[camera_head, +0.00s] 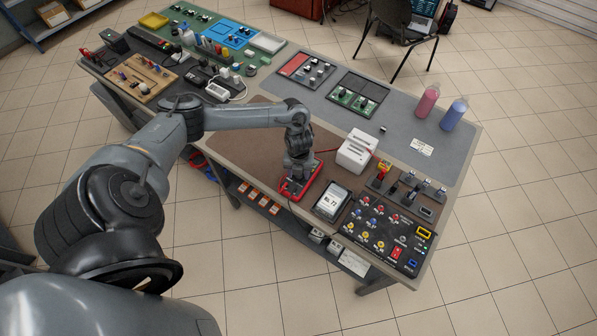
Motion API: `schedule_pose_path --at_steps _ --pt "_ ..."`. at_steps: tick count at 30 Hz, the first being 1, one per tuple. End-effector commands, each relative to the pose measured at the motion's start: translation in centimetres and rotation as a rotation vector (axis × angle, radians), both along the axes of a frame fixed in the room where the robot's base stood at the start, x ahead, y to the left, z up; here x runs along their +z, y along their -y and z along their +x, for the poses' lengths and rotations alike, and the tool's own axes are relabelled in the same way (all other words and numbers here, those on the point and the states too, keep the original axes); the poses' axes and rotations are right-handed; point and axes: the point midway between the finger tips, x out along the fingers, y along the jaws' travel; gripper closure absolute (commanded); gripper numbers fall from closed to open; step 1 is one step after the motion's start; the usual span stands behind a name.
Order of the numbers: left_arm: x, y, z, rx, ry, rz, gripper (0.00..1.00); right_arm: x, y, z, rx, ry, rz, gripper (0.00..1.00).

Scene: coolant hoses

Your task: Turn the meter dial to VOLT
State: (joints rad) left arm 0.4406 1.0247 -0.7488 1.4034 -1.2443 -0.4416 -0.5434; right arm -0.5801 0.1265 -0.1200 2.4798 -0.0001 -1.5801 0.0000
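A red-edged meter (311,188) lies near the front edge of the table, in the middle of the camera_head view. My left gripper (298,176) points down directly over it, at or very close to its face. The wrist covers most of the meter, so the dial, its markings and its setting are hidden. My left gripper's fingers are too small and covered to show whether they are open or shut, or whether they touch the dial. My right gripper is not in view.
Right of the meter are a tablet-like display (332,201), a white box (357,152) and a black panel of knobs (384,232). Red and blue bottles (428,101) (454,113) stand farther back. Brown mat (240,145) left of the meter is clear.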

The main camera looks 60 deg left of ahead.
Motion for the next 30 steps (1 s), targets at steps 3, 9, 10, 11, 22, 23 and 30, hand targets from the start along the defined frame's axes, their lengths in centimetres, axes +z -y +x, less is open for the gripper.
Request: schedule_pose_path --at_steps 3,9,10,11,22,23,30 --pt "0.0 0.0 0.0 0.0 0.0 0.0 0.51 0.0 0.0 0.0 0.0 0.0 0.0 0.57" --pt "0.4 0.0 0.0 0.0 0.0 0.0 0.51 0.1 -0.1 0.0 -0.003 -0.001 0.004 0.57" --pt "0.6 0.0 0.0 0.0 0.0 0.0 0.51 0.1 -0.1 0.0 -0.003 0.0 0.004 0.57" --pt "0.9 -0.1 0.0 0.001 0.001 0.001 0.51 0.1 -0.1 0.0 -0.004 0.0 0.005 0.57" --pt "6.7 -0.1 0.1 -0.002 0.003 0.002 0.51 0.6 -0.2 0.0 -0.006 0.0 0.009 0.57" --pt "7.2 -0.1 0.1 -0.001 0.003 0.0 0.51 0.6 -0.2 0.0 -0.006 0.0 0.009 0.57" --pt "10.1 0.0 0.0 -0.001 0.001 0.001 0.51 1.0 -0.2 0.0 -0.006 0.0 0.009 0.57"
